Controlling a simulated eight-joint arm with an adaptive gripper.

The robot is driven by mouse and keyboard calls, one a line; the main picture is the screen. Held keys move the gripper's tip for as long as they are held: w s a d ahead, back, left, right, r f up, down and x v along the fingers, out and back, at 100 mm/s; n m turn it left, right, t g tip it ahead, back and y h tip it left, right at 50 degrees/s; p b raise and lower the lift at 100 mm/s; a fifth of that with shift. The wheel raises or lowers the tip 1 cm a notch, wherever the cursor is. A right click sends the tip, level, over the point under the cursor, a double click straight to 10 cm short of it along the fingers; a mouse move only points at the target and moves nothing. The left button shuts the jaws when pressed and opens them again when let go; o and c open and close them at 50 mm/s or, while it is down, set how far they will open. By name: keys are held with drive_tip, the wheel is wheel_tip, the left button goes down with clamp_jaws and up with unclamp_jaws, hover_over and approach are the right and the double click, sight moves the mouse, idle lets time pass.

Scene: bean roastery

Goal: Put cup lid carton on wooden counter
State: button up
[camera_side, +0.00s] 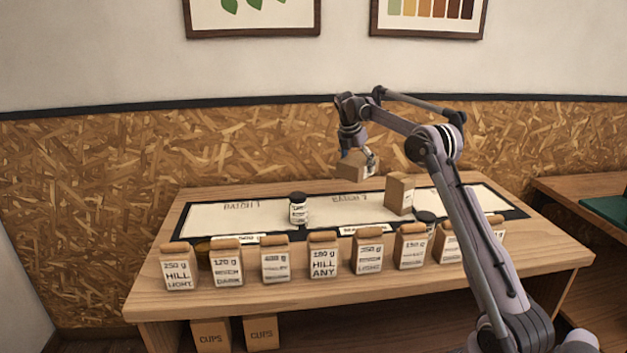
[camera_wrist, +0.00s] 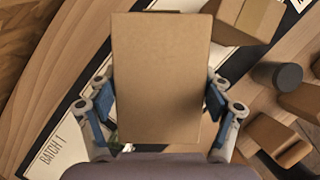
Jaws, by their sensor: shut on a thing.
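My gripper (camera_side: 369,160) is shut on a plain brown carton (camera_side: 352,166) and holds it in the air above the back of the wooden counter (camera_side: 548,252). In the wrist view the carton (camera_wrist: 160,75) fills the middle, with a finger of my gripper (camera_wrist: 160,101) on either side. No label shows on the carton's visible faces, so I cannot tell whether it holds cup lids. A second brown carton (camera_side: 399,194) stands on the counter to the right; it also shows in the wrist view (camera_wrist: 249,17).
A dark-framed mat (camera_side: 240,217) with pale panels covers much of the counter. Several labelled bags (camera_side: 323,256) line the front. Another wooden surface (camera_side: 563,194) is at right.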

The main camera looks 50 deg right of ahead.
wheel_tip(320, 180, down, 13)
drive_tip(key=shift+r, duration=0.15)
idle(0.5)
drive_tip(key=o, duration=1.2)
drive_tip(key=shift+c, duration=0.2)
